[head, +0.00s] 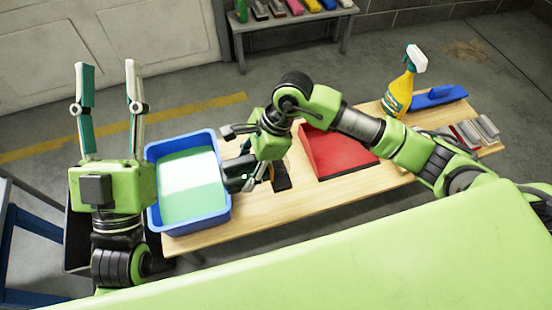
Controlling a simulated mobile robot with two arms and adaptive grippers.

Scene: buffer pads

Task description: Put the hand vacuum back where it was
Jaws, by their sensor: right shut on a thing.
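My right gripper (248,184) is low over the left part of the wooden bench, just right of the blue tub. It is shut on what looks like the hand vacuum (281,178), of which only a dark part shows beside the fingers. My own wrist hides most of it, and I cannot tell whether it touches the bench. My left gripper (108,68) is open and empty, its two fingers pointing up and well apart, left of the tub.
The blue tub (224,203) holds green-white liquid on the bench (310,197). A red tray (345,158) lies right of my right gripper. A yellow spray bottle (398,95), a blue float (438,97) and several grey-red blocks (467,133) stand farther right. A shelf (290,22) is behind.

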